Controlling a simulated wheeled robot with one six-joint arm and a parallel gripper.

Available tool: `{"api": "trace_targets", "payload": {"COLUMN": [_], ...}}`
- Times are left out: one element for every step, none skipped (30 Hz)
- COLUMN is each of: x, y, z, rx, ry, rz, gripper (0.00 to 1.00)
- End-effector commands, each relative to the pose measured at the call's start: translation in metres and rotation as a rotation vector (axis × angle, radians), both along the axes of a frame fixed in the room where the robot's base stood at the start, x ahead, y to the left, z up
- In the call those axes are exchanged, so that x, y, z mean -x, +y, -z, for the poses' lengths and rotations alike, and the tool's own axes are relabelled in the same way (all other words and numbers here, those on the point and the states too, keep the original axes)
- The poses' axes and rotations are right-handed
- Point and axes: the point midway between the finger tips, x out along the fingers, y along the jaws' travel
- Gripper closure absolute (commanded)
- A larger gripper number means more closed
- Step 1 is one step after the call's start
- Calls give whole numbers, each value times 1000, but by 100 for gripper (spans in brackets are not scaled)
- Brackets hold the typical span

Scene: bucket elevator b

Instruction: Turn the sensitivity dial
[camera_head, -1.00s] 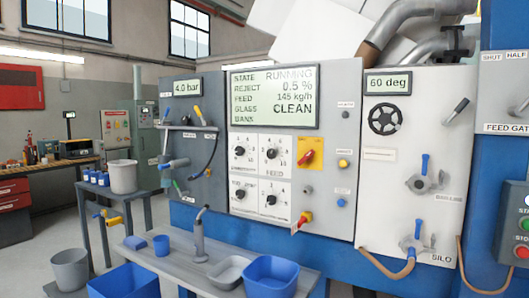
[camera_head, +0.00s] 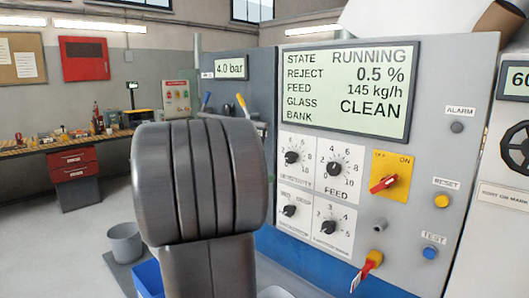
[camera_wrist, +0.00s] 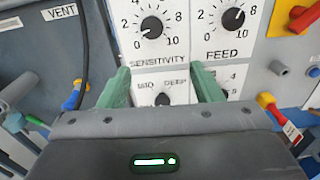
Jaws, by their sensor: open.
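The sensitivity dial (camera_head: 291,157) is a black knob on a white plate with a 0–10 scale, at the upper left of a block of dials on the grey panel. In the wrist view the sensitivity dial (camera_wrist: 152,27) is at the top, its white pointer aimed down-left near the 0 end. My gripper (camera_wrist: 160,72) shows two green fingers spread apart and empty, below the dial's label and on either side of the MID/DEEP dial in the picture. The gap between fingertips and panel is hard to judge. My dark arm hides the gripper in the head view.
The feed dial (camera_head: 338,169) is right of the sensitivity dial, with the MID/DEEP dial (camera_wrist: 162,99) below. The screen (camera_head: 347,90) above reads RUNNING, CLEAN.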

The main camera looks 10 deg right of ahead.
Motion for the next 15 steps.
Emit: {"api": "trace_targets", "payload": {"x": [-4, -5, -7, -9, -10, -12, -15, -17, -21, -23, -27, -32, -36, -40, -45], "y": [2, 3, 2, 1, 0, -4, -7, -10, -15, -20, -24, -31, -36, -41, -48], "z": [-6, -8, -9, -9, -9, -9, -9, -9, -9, -9, -9, -9, -9, -9, -9], "rx": [23, 34, 42, 45, 46, 45, 44, 44, 44, 44, 43, 43, 43, 42, 42], "ry": [2, 4, 5, 6, 6, 6, 6, 6, 6, 6, 7, 7, 7, 7, 7], "rz": [-7, -9, -12, -12, -12, -10, -10, -10, -9, -8, -9, -7, -8, -7, -8], "gripper": [41, 41, 41, 41, 41, 41, 41, 41, 41, 41, 41, 41, 41, 41, 41]}}
